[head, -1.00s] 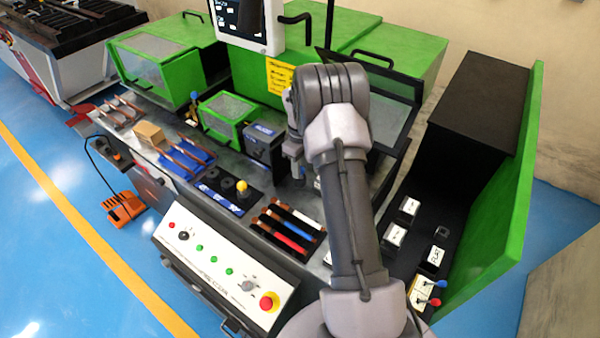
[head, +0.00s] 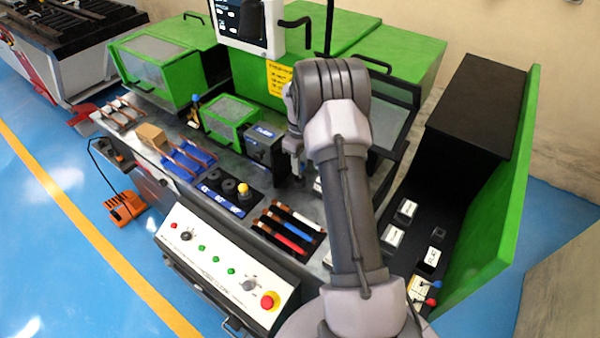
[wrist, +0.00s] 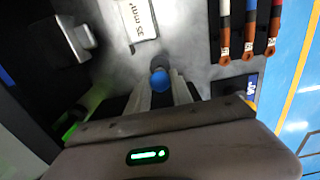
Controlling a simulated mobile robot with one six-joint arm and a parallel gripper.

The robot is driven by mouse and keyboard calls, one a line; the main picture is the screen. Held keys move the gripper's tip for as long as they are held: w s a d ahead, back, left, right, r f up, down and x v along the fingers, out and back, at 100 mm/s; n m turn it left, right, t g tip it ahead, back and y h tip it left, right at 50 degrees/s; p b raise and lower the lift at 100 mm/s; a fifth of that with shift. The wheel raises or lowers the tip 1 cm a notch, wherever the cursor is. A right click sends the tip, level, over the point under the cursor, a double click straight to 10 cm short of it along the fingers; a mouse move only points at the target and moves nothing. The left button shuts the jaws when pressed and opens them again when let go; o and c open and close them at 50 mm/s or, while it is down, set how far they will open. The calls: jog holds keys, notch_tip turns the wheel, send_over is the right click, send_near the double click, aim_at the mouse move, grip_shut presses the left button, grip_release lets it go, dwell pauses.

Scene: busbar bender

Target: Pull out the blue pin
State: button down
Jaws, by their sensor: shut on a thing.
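The blue pin (wrist: 160,82) shows in the wrist view, with its bright blue round end between my fingers. My gripper (wrist: 160,88) is shut on it. The rest of the pin is hidden or too dark to make out, so I cannot tell how deep it sits in anything. In the head view my gripper (head: 297,166) points down over the grey machine table, beside a dark block. My arm hides most of that spot, and the pin cannot be made out there.
A rack of coloured bars (head: 288,228) lies in front of my gripper. A yellow knob (head: 243,188) stands left of it. White labelled blocks (head: 393,233) and a black cabinet (head: 470,105) are to the right. A monitor (head: 248,25) hangs behind. A control panel (head: 225,262) is at the front.

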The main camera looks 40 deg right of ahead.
jog(key=shift+r, duration=0.45)
jog(key=shift+p, duration=0.3)
notch_tip(320, 180, up, 5)
jog(key=p, duration=0.4)
jog(key=shift+r, duration=0.1)
